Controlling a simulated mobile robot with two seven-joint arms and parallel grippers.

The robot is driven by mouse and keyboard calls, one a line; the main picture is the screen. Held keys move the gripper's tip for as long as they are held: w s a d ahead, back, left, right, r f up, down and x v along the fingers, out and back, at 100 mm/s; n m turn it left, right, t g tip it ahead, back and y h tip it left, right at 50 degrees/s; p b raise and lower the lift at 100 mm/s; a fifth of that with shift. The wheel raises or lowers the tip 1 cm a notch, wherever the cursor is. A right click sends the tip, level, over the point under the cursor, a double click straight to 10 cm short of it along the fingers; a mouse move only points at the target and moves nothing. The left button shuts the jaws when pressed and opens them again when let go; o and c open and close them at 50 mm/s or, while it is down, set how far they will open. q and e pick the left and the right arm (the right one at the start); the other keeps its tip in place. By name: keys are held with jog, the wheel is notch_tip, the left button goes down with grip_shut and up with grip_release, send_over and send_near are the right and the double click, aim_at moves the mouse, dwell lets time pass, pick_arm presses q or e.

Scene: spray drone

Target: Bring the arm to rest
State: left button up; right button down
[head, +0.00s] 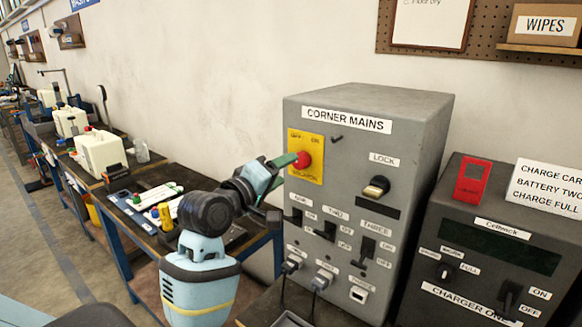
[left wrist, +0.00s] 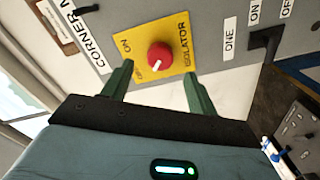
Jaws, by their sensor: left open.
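My left arm reaches from the bottom of the head view to the grey Corner Mains cabinet (head: 411,105). My left gripper (head: 284,163) is in front of the yellow isolator plate (head: 308,141) with its red knob (head: 303,160). In the left wrist view the left gripper (left wrist: 158,85) is open, with its green fingers apart on either side below the red knob (left wrist: 159,56). Nothing is held between them. A white mark on the knob points toward the lower left, on the OFF side. I cannot tell whether a finger touches the plate. My right gripper is not in view.
A dark charger box (head: 503,222) stands right of the cabinet. Plugs with cables (head: 320,281) sit in the cabinet's lower front, below its switches. A workbench (head: 185,178) with bottles and labels runs behind my arm at left. Floor (head: 40,235) is clear at far left.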

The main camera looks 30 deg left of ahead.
pick_arm(q)
jog(key=shift+s+a, duration=0.1)
jog(key=shift+s, duration=0.85)
jog(key=s+d+f+m+g, duration=0.2)
jog(key=s+d+f+g, duration=0.15)
jog(key=f, duration=0.55)
jog(key=s+d+f+m+g, duration=0.25)
jog(key=s+f, duration=0.25)
jog(key=f, duration=0.5)
jog(key=s+d+f+m+g, duration=0.25)
jog(key=s+f, duration=0.25)
jog(key=f, duration=0.4)
jog(key=s+d+f+m+g, duration=0.1)
jog(key=s+f+m+g, duration=0.2)
jog(key=s, duration=0.4)
jog(key=s+d+f+m+g+y, duration=0.1)
jog(key=s+d+f+g, duration=0.1)
jog(key=s+f, duration=0.45)
jog(key=s+d+f+m+g, duration=0.1)
jog(key=s+f+m+g, duration=0.15)
jog(key=s, duration=0.55)
jog(key=w+d+f+t+h, duration=0.1)
jog(key=w+d+f+t, duration=0.1)
jog(key=w+f+t, duration=0.4)
notch_tip(320, 180, down, 3)
jog(key=shift+w+d+f+t+h, duration=0.2)
jog(key=shift+w+t+h, duration=0.15)
jog(key=shift+t, duration=0.45)
